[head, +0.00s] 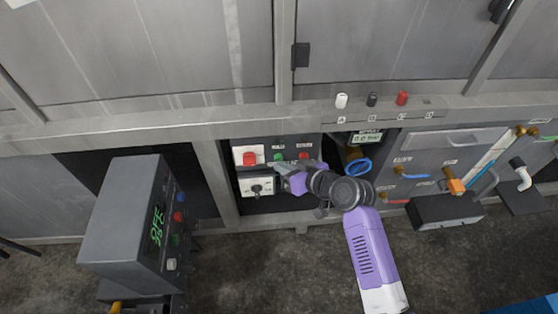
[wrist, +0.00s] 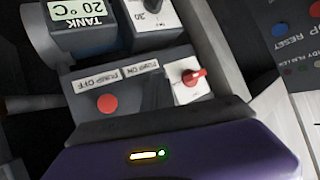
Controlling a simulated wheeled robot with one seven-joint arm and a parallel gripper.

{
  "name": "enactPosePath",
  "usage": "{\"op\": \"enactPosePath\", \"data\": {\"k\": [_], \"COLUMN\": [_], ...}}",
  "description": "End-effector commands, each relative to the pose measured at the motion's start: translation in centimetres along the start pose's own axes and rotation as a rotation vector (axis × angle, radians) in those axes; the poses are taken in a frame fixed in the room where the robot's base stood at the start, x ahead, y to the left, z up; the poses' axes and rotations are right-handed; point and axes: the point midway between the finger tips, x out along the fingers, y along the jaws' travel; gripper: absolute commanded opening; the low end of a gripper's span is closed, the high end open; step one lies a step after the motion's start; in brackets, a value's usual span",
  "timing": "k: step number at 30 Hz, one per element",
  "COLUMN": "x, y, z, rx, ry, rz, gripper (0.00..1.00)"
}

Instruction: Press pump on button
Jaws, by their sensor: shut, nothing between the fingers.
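The green pump on button (head: 279,157) is on a dark control panel (head: 291,145) under the bench in the head view. The red pump off button (head: 303,155) is to its right; it also shows in the wrist view (wrist: 107,103). My gripper (head: 274,167) is shut and empty, its tips just below the green button in the head view. In the wrist view the dark fingers (wrist: 155,88) reach to just below the PUMP ON label (wrist: 138,70) and hide that button. I cannot tell whether they touch it.
A red rotary switch (wrist: 193,77) on a white plate is beside the fingers. A white box with a black knob (head: 257,187) sits below the panel. A grey box with a green display (head: 135,218) stands at the left. A blue ring (head: 359,166) is right of the panel.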

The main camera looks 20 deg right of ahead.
Motion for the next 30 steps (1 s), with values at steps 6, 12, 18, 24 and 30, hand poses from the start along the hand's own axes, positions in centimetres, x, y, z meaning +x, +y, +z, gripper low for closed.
{"op": "enactPosePath", "data": {"k": [6,12,18,24,30], "x": [0.19,0.34,0.35,0.24,-0.39], "y": [0.13,0.24,0.25,0.18,-0.28], "z": [-0.15,-0.3,-0.34,-0.29,0.14], "rx": [0.0,-0.001,-0.001,0.0,0.0], "ry": [0.001,0.001,0.001,0.001,-0.001], "rz": [0.0,0.0,0.0,0.0,0.0], "gripper": [0.0,0.0,0.0,0.0,0.0]}}
